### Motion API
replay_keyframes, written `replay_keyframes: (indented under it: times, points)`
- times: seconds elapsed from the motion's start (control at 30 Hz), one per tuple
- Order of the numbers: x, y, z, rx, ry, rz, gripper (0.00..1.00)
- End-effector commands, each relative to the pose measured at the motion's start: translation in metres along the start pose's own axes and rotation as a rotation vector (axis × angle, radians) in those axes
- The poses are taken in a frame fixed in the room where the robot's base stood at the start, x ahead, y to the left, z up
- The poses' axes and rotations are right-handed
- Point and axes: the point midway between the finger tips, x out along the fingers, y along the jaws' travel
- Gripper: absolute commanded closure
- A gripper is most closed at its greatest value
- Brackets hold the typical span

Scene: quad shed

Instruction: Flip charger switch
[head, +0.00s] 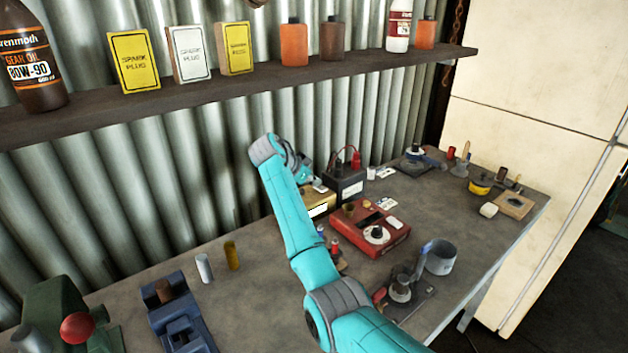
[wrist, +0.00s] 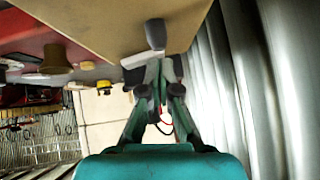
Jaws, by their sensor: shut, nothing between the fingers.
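A tan-gold box (head: 320,204), which looks like the charger, stands on the bench beside a dark battery (head: 346,183) with red and black clamps. My arm covers part of the box in the head view. My gripper (head: 304,172) is at the box's back upper side, near the wall. In the wrist view the box's tan face (wrist: 110,25) fills the top, and a grey lever-like piece (wrist: 155,34) stands out by its edge. My gripper (wrist: 156,68) is shut and empty, its tips close to this piece. Contact and the switch's position cannot be told.
A red device (head: 372,238) with knobs sits in front of the box. A shelf (head: 220,88) with bottles and boxes runs above along the corrugated wall (head: 215,140).

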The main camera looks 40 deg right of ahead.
Motion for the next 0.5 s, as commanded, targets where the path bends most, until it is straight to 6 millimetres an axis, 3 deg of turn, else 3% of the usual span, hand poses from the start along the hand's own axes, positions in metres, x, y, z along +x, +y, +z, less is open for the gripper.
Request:
replay_keyframes:
  times: [0.5]
  points:
    - [-0.0014, 0.0093, -0.0012, -0.001, -0.002, 0.002, 1.00]
